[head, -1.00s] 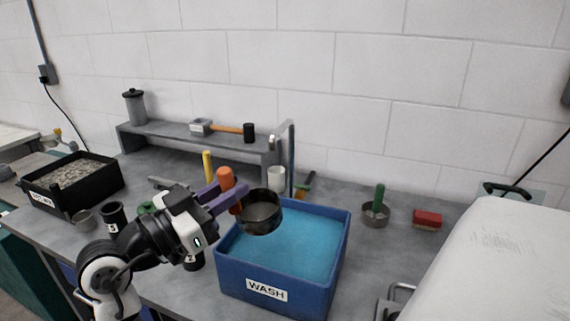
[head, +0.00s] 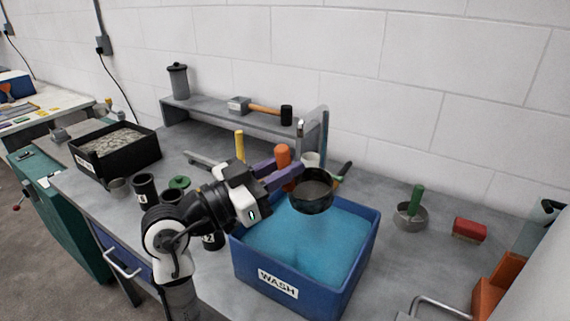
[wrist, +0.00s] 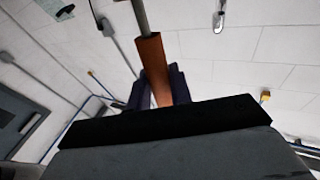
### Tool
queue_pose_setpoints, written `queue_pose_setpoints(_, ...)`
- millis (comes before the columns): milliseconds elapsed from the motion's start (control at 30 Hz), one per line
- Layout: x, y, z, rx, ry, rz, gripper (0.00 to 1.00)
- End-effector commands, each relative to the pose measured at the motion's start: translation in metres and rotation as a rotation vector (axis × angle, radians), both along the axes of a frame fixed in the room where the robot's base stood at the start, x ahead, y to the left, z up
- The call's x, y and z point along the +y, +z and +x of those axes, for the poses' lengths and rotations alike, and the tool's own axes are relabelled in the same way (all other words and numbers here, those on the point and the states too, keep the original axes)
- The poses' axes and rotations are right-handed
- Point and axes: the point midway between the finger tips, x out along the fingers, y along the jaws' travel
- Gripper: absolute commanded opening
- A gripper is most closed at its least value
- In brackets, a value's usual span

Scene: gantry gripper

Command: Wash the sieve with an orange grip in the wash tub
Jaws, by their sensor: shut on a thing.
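My gripper (head: 280,174) is shut on the orange grip (head: 283,154) of the sieve. The sieve's dark round pan (head: 312,198) hangs over the back left part of the wash tub (head: 252,268), above the blue water (head: 310,248). It appears clear of the water. The tub is a blue box with a WASH label. In the wrist view the orange grip (wrist: 152,62) stands between the purple fingers (wrist: 160,88); the pan is not visible there.
A green-handled sieve (head: 411,214) and a red brush (head: 469,230) stand right of the tub. A black bin of gravel (head: 88,167) sits at left. Dark cups (head: 147,189) stand near my arm. A grey shelf (head: 215,122) with a mallet (head: 265,109) is behind.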

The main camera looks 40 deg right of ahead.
Motion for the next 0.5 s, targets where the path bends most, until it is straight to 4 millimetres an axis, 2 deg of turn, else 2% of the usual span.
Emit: queue_pose_setpoints(500, 0.0, -0.051, 0.0, 0.001, 0.0, -0.001, 0.03)
